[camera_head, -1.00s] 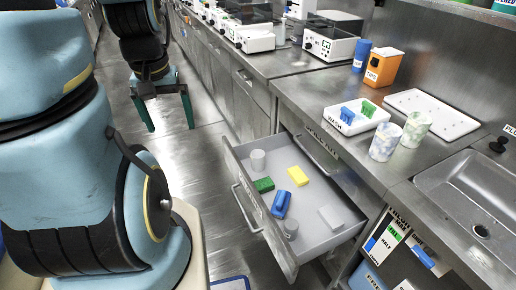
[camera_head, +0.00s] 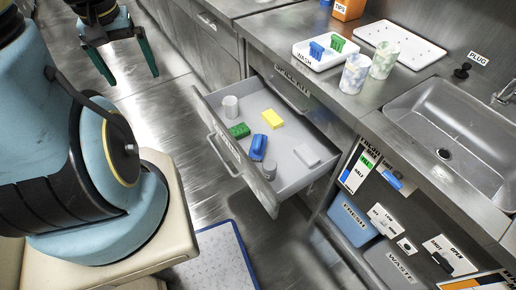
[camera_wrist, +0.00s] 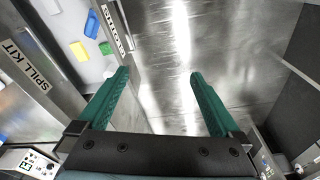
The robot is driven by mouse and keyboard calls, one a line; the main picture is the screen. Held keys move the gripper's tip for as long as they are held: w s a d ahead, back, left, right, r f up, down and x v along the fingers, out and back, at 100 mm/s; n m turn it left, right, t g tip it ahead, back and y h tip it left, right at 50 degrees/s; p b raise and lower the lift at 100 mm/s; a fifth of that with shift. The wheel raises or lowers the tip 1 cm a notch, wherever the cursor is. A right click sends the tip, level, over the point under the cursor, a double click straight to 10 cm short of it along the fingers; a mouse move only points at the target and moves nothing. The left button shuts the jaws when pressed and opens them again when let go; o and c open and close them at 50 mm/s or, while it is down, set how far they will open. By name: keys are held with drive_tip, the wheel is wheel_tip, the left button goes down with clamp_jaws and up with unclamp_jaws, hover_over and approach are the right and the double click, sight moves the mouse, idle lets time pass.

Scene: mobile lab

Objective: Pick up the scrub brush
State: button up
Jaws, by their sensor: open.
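A blue object with a raised top, which looks like the scrub brush (camera_head: 258,147), lies in an open grey drawer (camera_head: 213,110) among other items. In the wrist view a blue piece (camera_wrist: 91,24) shows at upper left inside the drawer; I take it for the same object. My gripper (camera_head: 133,79), with teal fingers, is open and empty, pointing down over the floor to the left of the drawer. In the wrist view only bare floor shows between its fingertips (camera_wrist: 158,73), and the drawer front is left of them.
The drawer also holds a green block (camera_head: 239,130), a yellow block (camera_head: 272,118), grey cylinders (camera_head: 231,106) and a pale block (camera_head: 306,155). A white wash tray (camera_head: 313,60) with blue and green items and two marbled cups (camera_head: 354,74) stand on the counter. The floor left of the drawer is clear.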

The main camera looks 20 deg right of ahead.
drive_tip(key=w+d+f+m+b, duration=0.2)
drive_tip(key=w+d+f+b, duration=0.2)
drive_tip(key=d+f+b, duration=0.55)
drive_tip(key=m+g+b, duration=0.2)
drive_tip(key=m+b, duration=0.2)
drive_tip(key=b, duration=0.6)
hover_over(258, 141)
drive_tip(key=f, duration=2.4)
drive_tip(key=shift+w+a, duration=0.2)
drive_tip(key=shift+w, duration=0.1)
drive_tip(key=f, duration=0.5)
drive_tip(key=shift+s+d+f, duration=0.1)
drive_tip(key=shift+d+f, duration=0.1)
drive_tip(key=shift+d, duration=0.05)
drive_tip(key=shift+s+f+b, duration=0.2)
drive_tip(key=shift+f+b, duration=0.35)
drive_tip(key=shift+f, duration=2.25)
drive_tip(key=shift+c, duration=0.4)
clamp_jaws()
wheel_tip(258, 141, up, 10)
drive_tip(key=shift+r+p, duration=0.1)
drive_tip(key=shift+p, duration=0.6)
